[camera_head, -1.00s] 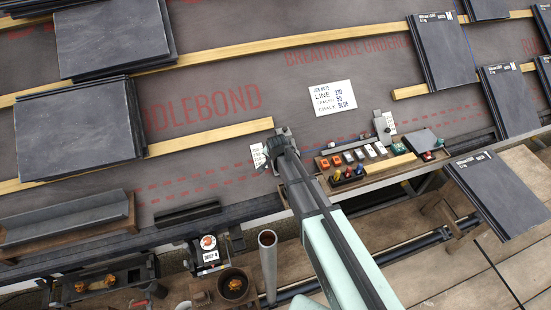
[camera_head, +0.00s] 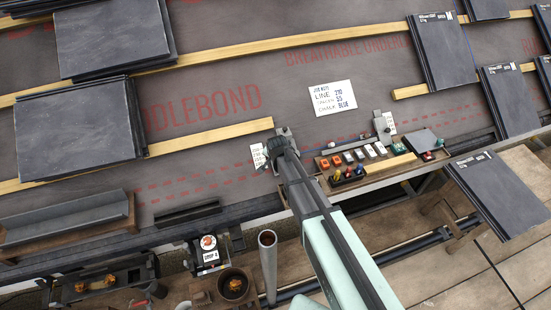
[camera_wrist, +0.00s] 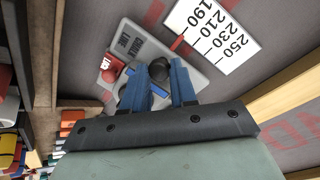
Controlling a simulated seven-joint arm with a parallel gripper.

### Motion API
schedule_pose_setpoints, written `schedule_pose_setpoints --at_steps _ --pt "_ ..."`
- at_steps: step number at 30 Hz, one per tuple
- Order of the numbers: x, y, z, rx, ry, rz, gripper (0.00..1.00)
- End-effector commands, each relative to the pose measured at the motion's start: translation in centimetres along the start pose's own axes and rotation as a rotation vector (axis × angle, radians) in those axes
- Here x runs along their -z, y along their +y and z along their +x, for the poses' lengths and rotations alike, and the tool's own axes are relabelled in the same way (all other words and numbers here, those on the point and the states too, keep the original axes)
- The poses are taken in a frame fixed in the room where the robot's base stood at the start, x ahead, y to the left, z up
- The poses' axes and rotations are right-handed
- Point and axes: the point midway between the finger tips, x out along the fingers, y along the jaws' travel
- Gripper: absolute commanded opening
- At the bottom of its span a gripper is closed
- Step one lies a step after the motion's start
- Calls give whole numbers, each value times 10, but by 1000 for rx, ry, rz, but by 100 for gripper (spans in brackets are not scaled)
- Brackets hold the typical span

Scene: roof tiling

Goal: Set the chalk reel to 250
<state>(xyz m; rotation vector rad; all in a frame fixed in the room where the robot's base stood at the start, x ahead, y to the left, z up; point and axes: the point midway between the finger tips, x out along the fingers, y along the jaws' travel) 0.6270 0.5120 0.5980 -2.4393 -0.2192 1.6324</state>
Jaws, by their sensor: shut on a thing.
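The chalk reel (camera_wrist: 131,50) is a grey body marked "CHALK LINE" with a black knob (camera_wrist: 158,68), a blue part and a red "LOCK" button (camera_wrist: 108,70). My gripper (camera_wrist: 160,84) has its blue fingers on either side of the knob and is shut on it. A red pointer (camera_wrist: 178,43) lies at the edge of a white scale card (camera_wrist: 213,36) reading 190, 210, 230, 250. It is at the 190–210 end; the exact mark is unclear. In the head view my gripper (camera_head: 280,146) hides most of the reel, with the scale card (camera_head: 258,155) beside it.
A job note (camera_head: 333,98) lies on the underlay above right. A wooden tray (camera_head: 372,172) with coloured pieces stands right of my gripper. Slate stacks (camera_head: 78,130) lie at left, more (camera_head: 445,50) at right. A wooden batten (camera_head: 210,138) ends just by my gripper.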

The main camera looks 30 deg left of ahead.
Motion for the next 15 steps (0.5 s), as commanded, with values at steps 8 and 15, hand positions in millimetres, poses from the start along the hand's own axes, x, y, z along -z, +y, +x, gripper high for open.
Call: schedule_pose_setpoints --at_steps 8,15 --pt "0 0 0 -1 0 0 0" --pt "5 -5 0 0 0 0 0"
